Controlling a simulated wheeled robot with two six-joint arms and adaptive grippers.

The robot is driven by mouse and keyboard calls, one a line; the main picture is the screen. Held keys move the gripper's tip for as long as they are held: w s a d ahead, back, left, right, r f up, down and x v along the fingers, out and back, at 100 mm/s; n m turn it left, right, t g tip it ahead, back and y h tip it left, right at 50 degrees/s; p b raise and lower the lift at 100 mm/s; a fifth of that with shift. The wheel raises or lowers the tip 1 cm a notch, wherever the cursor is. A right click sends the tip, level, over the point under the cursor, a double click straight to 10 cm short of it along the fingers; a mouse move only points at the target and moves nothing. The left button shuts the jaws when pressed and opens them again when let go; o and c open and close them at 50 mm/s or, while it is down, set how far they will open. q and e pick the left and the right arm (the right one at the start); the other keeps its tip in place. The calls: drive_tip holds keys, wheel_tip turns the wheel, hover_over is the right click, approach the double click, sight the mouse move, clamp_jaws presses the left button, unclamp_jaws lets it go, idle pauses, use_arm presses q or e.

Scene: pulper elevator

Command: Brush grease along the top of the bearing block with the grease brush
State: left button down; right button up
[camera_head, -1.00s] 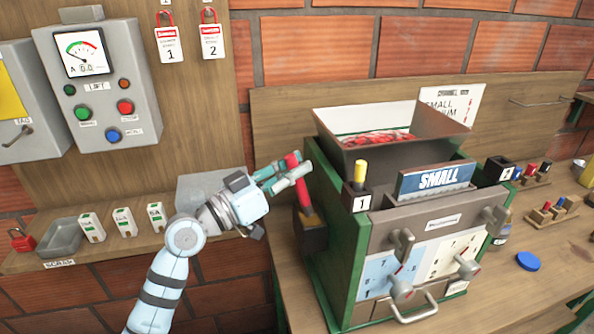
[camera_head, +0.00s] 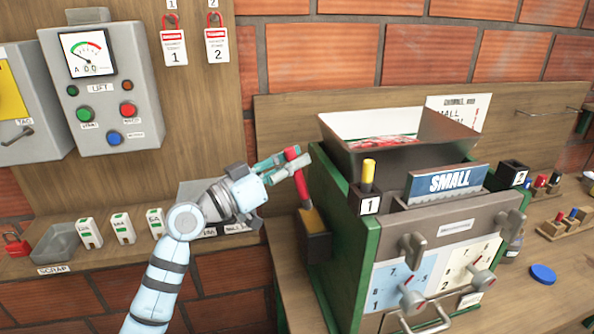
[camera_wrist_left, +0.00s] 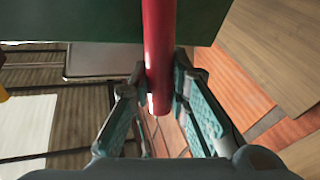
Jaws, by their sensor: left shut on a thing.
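The grease brush (camera_head: 299,178) has a red handle and a yellowish lower end. My left gripper (camera_head: 290,165) is shut on the upper part of the red handle. The handle also shows in the left wrist view (camera_wrist_left: 158,60), between the two fingers (camera_wrist_left: 160,95). The brush is slightly tilted. Its yellowish end is partly visible at the mouth of a dark holder (camera_head: 314,246) on the left side of the green machine (camera_head: 345,215); its tip is hidden. I cannot pick out the bearing block with certainty. My right gripper is not in view.
The machine's hopper (camera_head: 395,160) rises right of my left gripper. A yellow-topped peg (camera_head: 369,172) stands in a block marked 1. The lift control box (camera_head: 103,95) hangs on the board at left. A shelf (camera_head: 105,258) with a scrap tray (camera_head: 58,242) lies below it.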

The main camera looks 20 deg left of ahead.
use_arm(q)
drive_tip(key=shift+s+d, duration=0.1)
drive_tip(key=shift+s, duration=0.05)
drive_tip(key=shift+s+d+p, duration=0.5)
drive_tip(key=shift+s+p, duration=0.1)
drive_tip(key=shift+s, duration=0.2)
drive_tip(key=shift+s+d+p, duration=0.55)
drive_tip(key=shift+s+d, duration=0.05)
drive_tip(key=shift+s, duration=0.35)
drive_tip(key=shift+s+d+p, duration=0.55)
drive_tip(key=shift+s+p, duration=0.15)
drive_tip(key=shift+s, duration=0.15)
